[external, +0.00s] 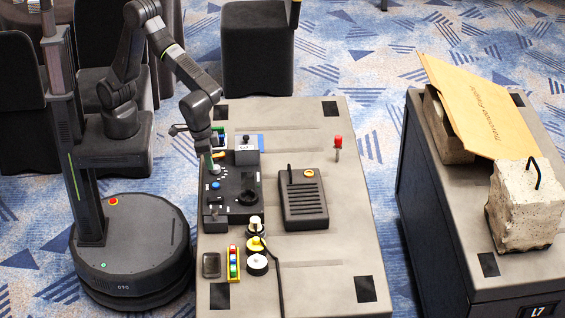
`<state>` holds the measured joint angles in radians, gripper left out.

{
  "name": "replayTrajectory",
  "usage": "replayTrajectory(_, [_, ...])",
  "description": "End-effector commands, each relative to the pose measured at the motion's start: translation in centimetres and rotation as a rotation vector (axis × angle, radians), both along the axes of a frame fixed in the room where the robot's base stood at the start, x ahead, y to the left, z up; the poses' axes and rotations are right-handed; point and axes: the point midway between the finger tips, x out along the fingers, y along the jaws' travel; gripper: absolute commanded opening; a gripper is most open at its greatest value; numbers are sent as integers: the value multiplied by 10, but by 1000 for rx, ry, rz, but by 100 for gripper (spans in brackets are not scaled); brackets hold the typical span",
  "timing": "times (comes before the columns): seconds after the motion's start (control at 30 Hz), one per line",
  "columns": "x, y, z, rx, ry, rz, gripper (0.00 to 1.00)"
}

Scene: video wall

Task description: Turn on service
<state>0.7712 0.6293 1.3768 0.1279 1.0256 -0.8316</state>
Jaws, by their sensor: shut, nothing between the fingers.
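A black control panel (234,207) lies on the left side of the grey table. It carries a blue button (215,186), a round black recess or knob (247,198) and small white marks. No label reading "service" can be made out. My arm reaches over from the left and points down. My gripper (211,166) is shut and empty at the panel's far left corner, close to a dial ring of small marks. Whether it touches the panel cannot be told. The arm hides part of that corner.
The grey table (345,257) also holds a black box with a yellow-ringed button (304,196), a grey joystick box (246,153), a red-topped switch (338,147), a colored button strip (234,263) and round yellow-and-white buttons (257,264). A second table with concrete blocks (524,207) stands right.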

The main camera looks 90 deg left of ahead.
Motion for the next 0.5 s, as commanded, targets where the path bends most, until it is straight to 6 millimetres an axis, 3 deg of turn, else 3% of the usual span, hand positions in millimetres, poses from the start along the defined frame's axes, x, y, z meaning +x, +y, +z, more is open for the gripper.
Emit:
replayTrajectory(0.3, [10,1,-68,4,4,0,0])
replayTrajectory(0.5, [16,1,-101,2,3,0,0])
